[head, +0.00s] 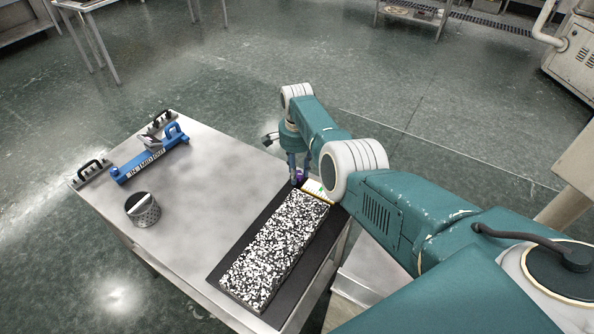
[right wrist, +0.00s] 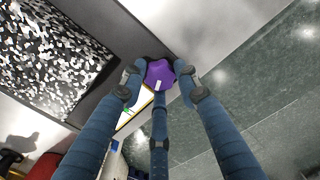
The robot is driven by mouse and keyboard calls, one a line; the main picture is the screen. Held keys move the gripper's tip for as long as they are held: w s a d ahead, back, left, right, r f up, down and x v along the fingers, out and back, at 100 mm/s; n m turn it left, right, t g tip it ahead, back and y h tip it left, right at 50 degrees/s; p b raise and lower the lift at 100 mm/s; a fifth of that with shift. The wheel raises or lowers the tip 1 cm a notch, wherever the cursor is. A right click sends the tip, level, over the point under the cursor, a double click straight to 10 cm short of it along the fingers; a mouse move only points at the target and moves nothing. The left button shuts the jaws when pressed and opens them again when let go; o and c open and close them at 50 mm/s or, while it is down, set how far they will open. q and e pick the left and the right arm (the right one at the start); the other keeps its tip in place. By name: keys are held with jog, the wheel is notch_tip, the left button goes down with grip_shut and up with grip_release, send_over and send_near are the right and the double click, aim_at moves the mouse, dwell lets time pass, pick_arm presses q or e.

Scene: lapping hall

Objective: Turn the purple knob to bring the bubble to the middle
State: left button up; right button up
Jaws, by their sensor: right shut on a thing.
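The purple knob (head: 299,176) sits at the far end of the speckled black-and-white slab (head: 275,248). In the right wrist view the purple knob (right wrist: 160,73) is lobed, with a small pale mark. My right gripper (head: 297,168) comes down on it from above, its fingers closed around the knob's sides. A white level plate with a yellow edge and a green vial (head: 314,187) lies beside the knob; part of the plate (right wrist: 134,115) also shows in the right wrist view. The bubble is too small to make out. My left gripper is out of view.
The slab lies on a dark mat (head: 225,268) on a steel table (head: 200,205). A blue fixture labelled IN, LIMIT, OUT (head: 150,160) and a round perforated metal pot (head: 143,210) stand to the left. Bare tabletop lies between them and the slab.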

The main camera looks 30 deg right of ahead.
jog(key=shift+m, duration=0.6)
jog(key=o, duration=1.2)
jog(key=shift+c, duration=0.2)
notch_tip(320, 180, up, 12)
